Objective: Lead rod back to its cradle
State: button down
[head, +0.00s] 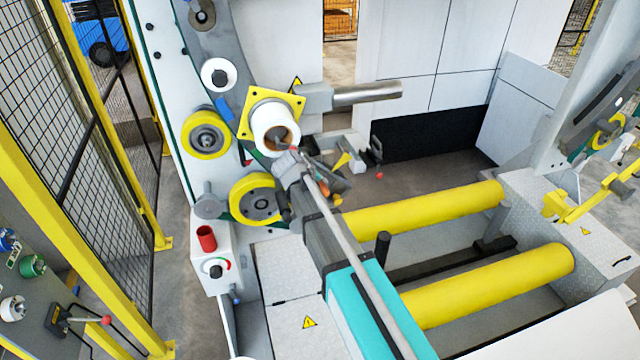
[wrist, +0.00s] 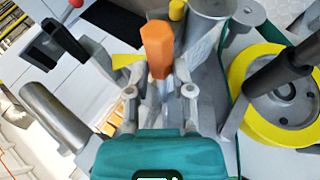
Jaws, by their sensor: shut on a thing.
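My gripper (head: 290,165) is just in front of the white roll (head: 275,128) on the yellow square plate. In the wrist view its two grey fingers (wrist: 160,78) are shut on the lead rod, whose orange six-sided grip (wrist: 157,48) stands between them. The rod's far part is hidden behind this grip. In the head view the arm and fingers mostly hide what is held. A small yellow bracket (head: 343,161) and a dark bracket (head: 375,150) with a red ball stand just right of the gripper. I cannot tell which part is the cradle; the rod touching it is not visible.
A yellow wheel (head: 256,199) is close to the left of the gripper. A grey shaft (head: 367,95) sticks out to the right above it. Two yellow rollers (head: 425,211) lie to the right.

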jog(key=shift+w+d+r+p, duration=0.15)
jog(key=shift+d+r+p, duration=0.1)
jog(key=shift+r+p, duration=0.5)
jog(key=shift+w+d+r+p, duration=0.1)
jog(key=shift+d+r+p, duration=0.1)
jog(key=shift+r+p, duration=0.5)
jog(key=shift+w+d+r+p, duration=0.1)
jog(key=shift+d+r+p, duration=0.15)
jog(key=shift+r+p, duration=0.3)
jog(key=shift+w+d+r+p, duration=0.1)
jog(key=shift+d+r+p, duration=0.15)
jog(key=shift+r+p, duration=0.25)
jog(key=shift+w+d+r+p, duration=0.1)
jog(key=shift+d+r+p, duration=0.25)
jog(key=shift+r, duration=0.3)
jog(key=shift+a, duration=0.1)
jog(key=shift+s+f, duration=0.15)
notch_tip(320, 180, up, 8)
jog(key=p, duration=0.8)
jog(key=shift+a, duration=0.15)
